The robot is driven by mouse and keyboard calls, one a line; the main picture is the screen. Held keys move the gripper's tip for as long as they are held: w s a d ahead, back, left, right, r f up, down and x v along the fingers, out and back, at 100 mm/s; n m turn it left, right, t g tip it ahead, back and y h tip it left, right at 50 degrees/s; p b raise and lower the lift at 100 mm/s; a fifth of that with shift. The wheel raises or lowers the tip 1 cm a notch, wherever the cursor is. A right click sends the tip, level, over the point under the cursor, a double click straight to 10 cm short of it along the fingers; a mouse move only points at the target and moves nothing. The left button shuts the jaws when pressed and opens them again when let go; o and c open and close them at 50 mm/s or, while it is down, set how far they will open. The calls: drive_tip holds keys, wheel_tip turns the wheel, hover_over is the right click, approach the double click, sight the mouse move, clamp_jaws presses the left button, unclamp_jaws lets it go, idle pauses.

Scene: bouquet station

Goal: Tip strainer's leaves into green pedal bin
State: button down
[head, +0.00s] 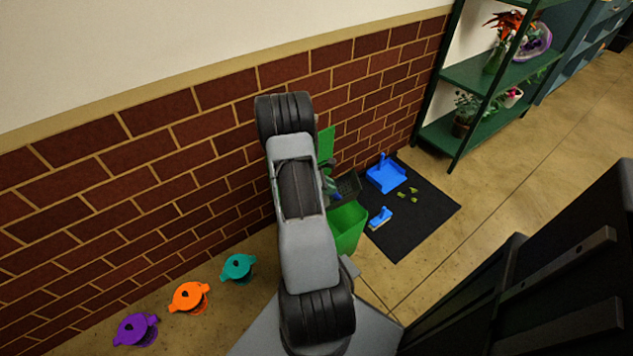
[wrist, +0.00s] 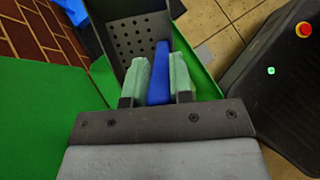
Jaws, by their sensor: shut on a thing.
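My gripper (wrist: 159,72) is shut on the blue handle (wrist: 160,88) of the dark strainer. In the wrist view the strainer (wrist: 142,42) shows a perforated wall and raised sides, and I see no leaves on the part that shows. In the head view the strainer (head: 348,185) is tilted above the mouth of the green pedal bin (head: 347,229). The bin's green lid (head: 326,143) stands open against the wall side. The bin's green rim also shows in the wrist view (wrist: 197,72). The bin's inside is mostly hidden.
A black mat (head: 425,221) right of the bin holds a blue dustpan (head: 386,177), a blue brush (head: 380,218) and several yellow-green pieces (head: 413,190). Purple (head: 136,330), orange (head: 189,297) and teal (head: 238,267) pots stand by the brick wall. Green shelves (head: 478,72) stand behind.

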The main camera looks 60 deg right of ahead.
drive_tip(key=s+d+t+y+p, duration=0.1)
drive_tip(key=s+d+p, duration=0.1)
drive_tip(key=p, duration=0.1)
drive_tip(key=s+d+f+t+y+p, duration=0.1)
drive_tip(key=s+t+y+p, duration=0.1)
drive_tip(key=p, duration=0.1)
drive_tip(key=shift+d, duration=0.35)
drive_tip(key=d+r+t+y+p, duration=0.1)
drive_tip(key=p, duration=0.3)
drive_tip(key=shift+s+p, duration=0.35)
drive_tip(key=shift+s+d+r+t+p, duration=0.15)
drive_tip(key=shift+t+p, duration=0.15)
drive_tip(key=shift+p, duration=0.95)
drive_tip(key=shift+s+d+y+p, duration=0.1)
drive_tip(key=shift+y+p, duration=0.2)
drive_tip(key=shift+p, duration=0.35)
